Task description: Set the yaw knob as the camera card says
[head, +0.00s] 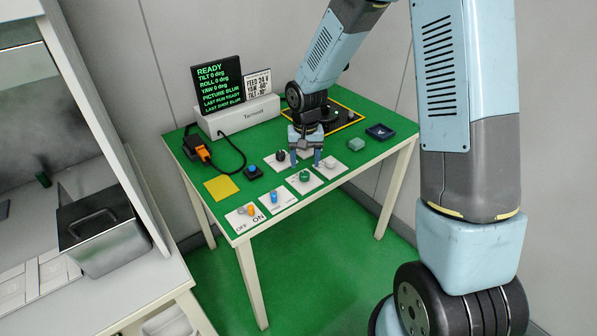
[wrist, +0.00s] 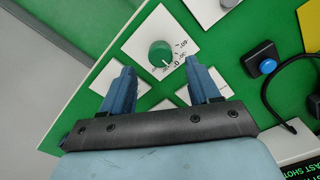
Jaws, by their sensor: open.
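The camera card (head: 257,84) stands on the grey unit with a FEED line, a YAW line and a TILT line; its numbers are too small to read surely. A green round knob (head: 304,176) sits on a white dial plate; it also shows in the wrist view (wrist: 160,53), with a pale mark at its lower edge. A black knob (head: 281,155) and a pale grey knob (head: 329,162) stand on nearby plates. I cannot read which is yaw. My gripper (head: 305,160) is open and empty above these plates; in the wrist view its fingers (wrist: 160,64) straddle the green knob's line, apart from it.
The black screen (head: 218,85) reads READY, with tilt, roll and yaw 0 deg and picture blur. A blue knob (head: 274,197), an orange switch (head: 252,210) and a blue button (head: 253,171) stand nearby. A black gimbal rig on a yellow-edged plate (head: 357,115) is behind my gripper.

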